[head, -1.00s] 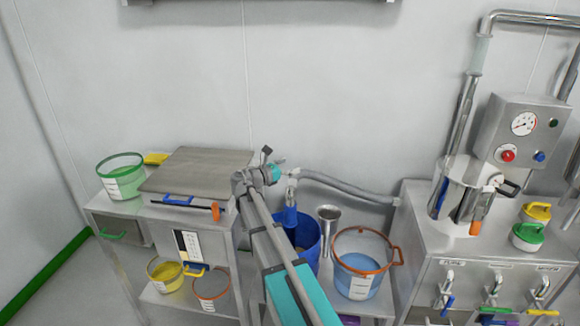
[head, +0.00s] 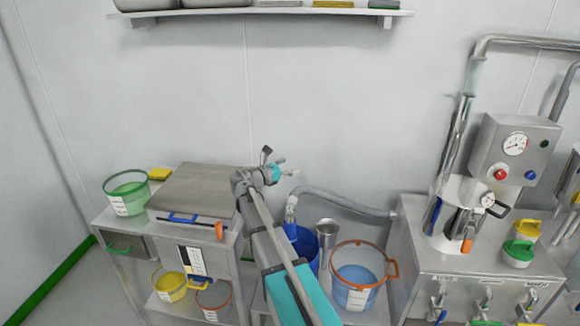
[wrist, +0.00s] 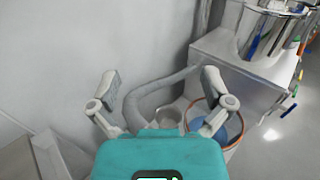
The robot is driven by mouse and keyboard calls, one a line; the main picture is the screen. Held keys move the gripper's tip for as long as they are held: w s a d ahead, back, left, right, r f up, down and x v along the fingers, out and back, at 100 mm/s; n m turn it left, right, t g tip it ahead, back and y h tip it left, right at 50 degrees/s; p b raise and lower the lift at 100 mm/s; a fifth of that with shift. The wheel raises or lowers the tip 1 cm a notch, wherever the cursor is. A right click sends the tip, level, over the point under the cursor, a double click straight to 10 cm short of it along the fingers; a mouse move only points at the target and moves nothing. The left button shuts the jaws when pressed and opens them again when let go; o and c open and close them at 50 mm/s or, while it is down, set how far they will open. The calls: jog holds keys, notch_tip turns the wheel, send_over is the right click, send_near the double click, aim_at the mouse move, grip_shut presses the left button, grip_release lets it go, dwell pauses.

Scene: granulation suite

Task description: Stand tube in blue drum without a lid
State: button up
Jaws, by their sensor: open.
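The blue tube (head: 291,230) stands with its lower part inside the open blue drum (head: 304,262), near the drum's left side. A grey ribbed hose (head: 345,205) runs to the tube's upper end; the hose also shows in the wrist view (wrist: 160,92). The tube's foot is hidden by the drum wall and my arm. My gripper (head: 291,171) is above the tube's upper end, apart from it. In the wrist view my gripper (wrist: 160,85) has its fingers spread wide with nothing held between them.
A steel vessel (head: 327,238) and an orange-rimmed clear tub (head: 360,280) stand right of the drum. A bench with a flat-topped scale (head: 190,190) is at left. A steel console (head: 460,262) is at right. A wall shelf (head: 260,12) is high above.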

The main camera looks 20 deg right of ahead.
jog(key=d, duration=0.7)
jog(key=shift+w+r, duration=0.25)
jog(key=shift+w, duration=0.2)
dwell(0.6)
jog(key=s+a+f+m+g+y+p, duration=0.1)
jog(key=s+a+f+m+y, duration=0.4)
jog(key=s+a, duration=0.4)
jog(key=s+a+f+m+g+y+p, duration=0.1)
jog(key=s+a+f+m+y, duration=0.3)
jog(key=a, duration=0.7)
jog(key=s+a+f+m+g+y+p, duration=0.1)
jog(key=s+a+f+m+y, duration=0.4)
jog(key=s, duration=0.8)
jog(key=a+m+y+p, duration=0.1)
jog(key=a+m+y, duration=0.2)
jog(key=a+m, duration=0.2)
jog(key=shift+s+f+m+y, duration=0.3)
jog(key=shift+s+m, duration=0.1)
jog(key=shift+m, duration=0.2)
jog(key=shift+c, duration=0.3)
